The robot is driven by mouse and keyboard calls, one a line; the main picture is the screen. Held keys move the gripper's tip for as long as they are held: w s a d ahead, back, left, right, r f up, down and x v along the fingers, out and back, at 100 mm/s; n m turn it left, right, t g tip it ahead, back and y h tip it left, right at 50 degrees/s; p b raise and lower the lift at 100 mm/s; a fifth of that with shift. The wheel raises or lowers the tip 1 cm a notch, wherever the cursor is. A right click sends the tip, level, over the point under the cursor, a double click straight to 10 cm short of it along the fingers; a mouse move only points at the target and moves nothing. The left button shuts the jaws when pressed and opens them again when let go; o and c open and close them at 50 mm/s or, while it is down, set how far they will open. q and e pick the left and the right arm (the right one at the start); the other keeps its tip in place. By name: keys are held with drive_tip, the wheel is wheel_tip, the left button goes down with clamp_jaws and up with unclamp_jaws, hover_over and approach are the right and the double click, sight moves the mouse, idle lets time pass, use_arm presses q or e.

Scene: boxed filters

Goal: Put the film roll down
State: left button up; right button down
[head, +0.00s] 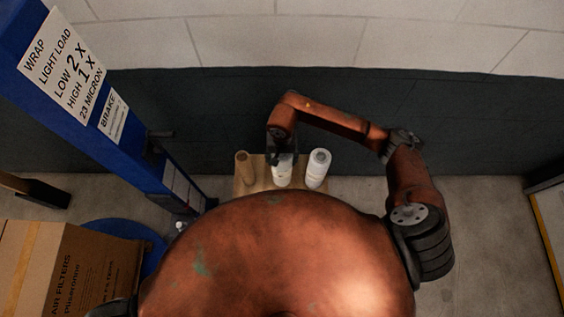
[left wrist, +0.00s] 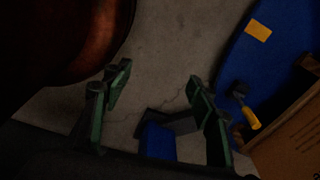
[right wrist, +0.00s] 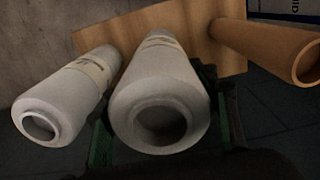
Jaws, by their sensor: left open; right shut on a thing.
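In the head view, a white film roll (head: 282,176) stands at a small wooden stand (head: 262,187), with my right gripper (head: 281,158) at its top. The right wrist view shows this film roll (right wrist: 160,100) between the green fingers of my right gripper (right wrist: 166,140), which is shut on it. Whether its base touches the wooden board (right wrist: 165,25) is hard to tell. A second white film roll (head: 318,167) stands to its right. My left gripper (left wrist: 155,110) is open and empty above the floor.
A brown cardboard tube (head: 243,167) stands at the stand's left. A blue wrapper mast (head: 110,110) with printed signs rises at left, beside a blue turntable (head: 125,232) and a carton of air filters (head: 65,270). A wall (head: 380,110) is behind.

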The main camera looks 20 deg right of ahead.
wheel_tip(320, 180, down, 3)
drive_tip(key=shift+p, duration=0.5)
use_arm(q)
drive_tip(key=shift+s+r, duration=0.5)
drive_tip(key=shift+s, duration=0.2)
use_arm(e)
drive_tip(key=shift+w, duration=0.1)
use_arm(q)
drive_tip(key=shift+f, duration=0.15)
use_arm(e)
drive_tip(key=shift+f, duration=0.15)
drive_tip(key=c, duration=0.8)
unclamp_jaws()
use_arm(q)
drive_tip(key=shift+w, duration=0.1)
use_arm(e)
drive_tip(key=shift+f, duration=0.1)
